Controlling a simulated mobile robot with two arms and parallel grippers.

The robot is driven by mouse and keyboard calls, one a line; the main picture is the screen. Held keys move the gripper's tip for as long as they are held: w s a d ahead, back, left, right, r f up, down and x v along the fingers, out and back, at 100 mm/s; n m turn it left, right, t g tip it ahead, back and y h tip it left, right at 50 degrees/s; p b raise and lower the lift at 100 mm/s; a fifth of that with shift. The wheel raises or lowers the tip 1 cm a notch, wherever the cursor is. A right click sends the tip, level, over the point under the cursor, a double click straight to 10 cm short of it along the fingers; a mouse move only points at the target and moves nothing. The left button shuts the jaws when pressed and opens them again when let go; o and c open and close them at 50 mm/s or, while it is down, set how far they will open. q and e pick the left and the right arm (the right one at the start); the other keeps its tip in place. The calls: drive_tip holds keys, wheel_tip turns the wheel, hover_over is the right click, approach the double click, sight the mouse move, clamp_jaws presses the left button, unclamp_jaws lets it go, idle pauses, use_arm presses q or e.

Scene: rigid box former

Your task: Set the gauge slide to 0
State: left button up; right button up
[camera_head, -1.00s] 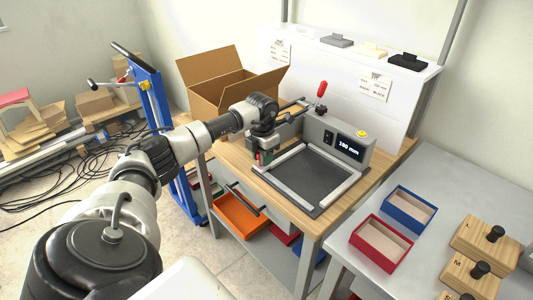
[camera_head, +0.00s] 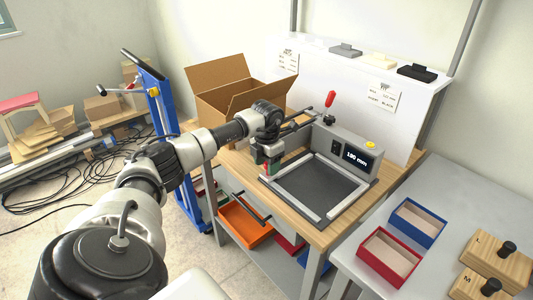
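The box former (camera_head: 320,185) stands on the wooden-topped bench, with a dark plate inside light grey rails. Its display (camera_head: 357,158) shows a small figure in mm, perhaps 180; the digits are too blurred to be sure. A red-handled lever (camera_head: 329,100) stands at its back. My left gripper (camera_head: 266,168) is at the left corner of the former, close to the end of the left rail; I cannot tell whether it touches. Its fingers are small and partly hidden, with a red and green detail beside them. I cannot make out which part is the gauge slide. My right gripper is out of view.
An open cardboard box (camera_head: 215,90) stands behind my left arm. A blue tray (camera_head: 418,222) and a red tray (camera_head: 389,256) lie on the grey table at the right, near wooden blocks with black knobs (camera_head: 508,248). An orange bin (camera_head: 244,226) is below the bench.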

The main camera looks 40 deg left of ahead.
use_arm(q)
wheel_tip(320, 180, up, 11)
drive_tip(key=shift+f+b, duration=0.1)
drive_tip(key=shift+b, duration=0.45)
drive_tip(key=shift+d, duration=0.1)
